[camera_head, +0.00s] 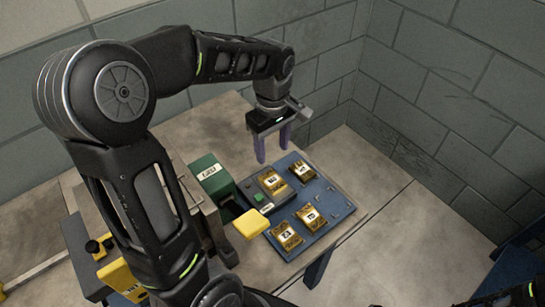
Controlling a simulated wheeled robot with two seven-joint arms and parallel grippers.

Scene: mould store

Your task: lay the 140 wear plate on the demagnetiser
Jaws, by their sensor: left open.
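Several brass-coloured plates with white labels lie on and around a blue board: one at the back (302,170), one at right (311,217), one at front (287,236). Another brass plate (272,182) lies on a dark grey unit with a green button (259,197), which looks like the demagnetiser. The labels are too small to read, so I cannot tell which plate is the 140. My left gripper (272,151) is open and empty, with purple fingers pointing down, above the back edge of the board. My right gripper is out of view.
The blue board (330,215) sits on a worktable (222,125). A green box with a white label (210,177) and a yellow block (251,223) stand left of the plates. Walls close in behind. My left arm hides part of the table's left side.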

